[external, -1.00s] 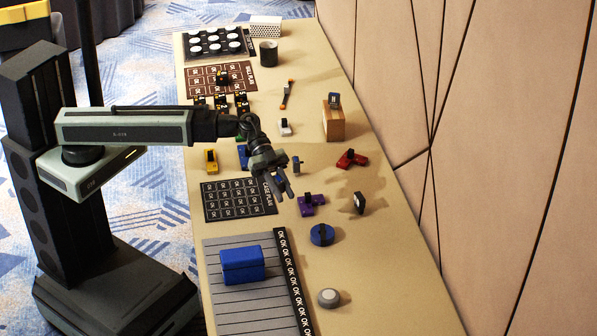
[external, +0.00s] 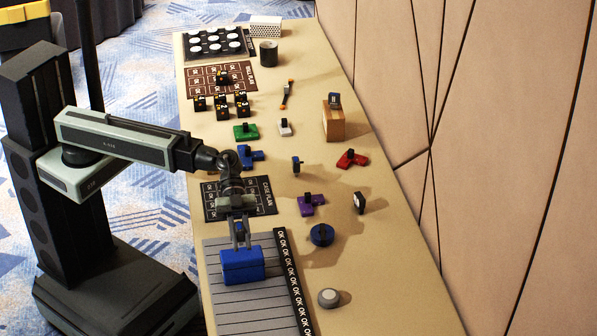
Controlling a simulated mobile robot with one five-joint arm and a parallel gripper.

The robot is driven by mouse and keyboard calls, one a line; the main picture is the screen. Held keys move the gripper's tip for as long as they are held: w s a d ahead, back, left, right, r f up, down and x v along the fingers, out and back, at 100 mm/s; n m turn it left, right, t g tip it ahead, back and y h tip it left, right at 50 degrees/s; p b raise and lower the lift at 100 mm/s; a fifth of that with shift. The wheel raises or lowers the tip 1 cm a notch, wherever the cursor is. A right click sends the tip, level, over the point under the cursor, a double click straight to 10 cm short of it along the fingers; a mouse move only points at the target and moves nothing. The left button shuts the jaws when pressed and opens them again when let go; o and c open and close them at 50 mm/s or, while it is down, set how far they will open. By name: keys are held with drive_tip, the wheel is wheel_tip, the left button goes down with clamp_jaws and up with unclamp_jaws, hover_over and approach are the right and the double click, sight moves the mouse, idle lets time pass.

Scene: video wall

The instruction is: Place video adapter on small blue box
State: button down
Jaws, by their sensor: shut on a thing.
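The small blue box (external: 243,268) sits on the grey slatted mat (external: 222,308) at the near left of the table. My gripper (external: 241,248) points down over the box, and its two fingers reach its top edge. The fingers are shut on the blue box as far as I can see; the contact is small in the picture. I cannot tell for sure which piece is the video adapter.
A purple piece (external: 311,204), a black and white piece (external: 359,203), a blue disc (external: 322,235) and a grey round knob (external: 329,298) stand to the right of the box. A black label mat (external: 266,196) lies behind it. The table's near right is mostly clear.

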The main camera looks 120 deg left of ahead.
sight(243, 260)
drive_tip(key=shift+f, duration=0.1)
wheel_tip(243, 260, down, 4)
drive_tip(key=b, duration=0.4)
drive_tip(key=shift+f, duration=0.15)
drive_tip(key=c, duration=1.3)
unclamp_jaws()
drive_tip(key=shift+o, duration=0.2)
drive_tip(key=shift+r, duration=0.25)
drive_tip(key=p+v, duration=0.3)
drive_tip(key=v, duration=0.4)
drive_tip(key=shift+r, duration=0.15)
drive_tip(key=shift+s+a, duration=0.2)
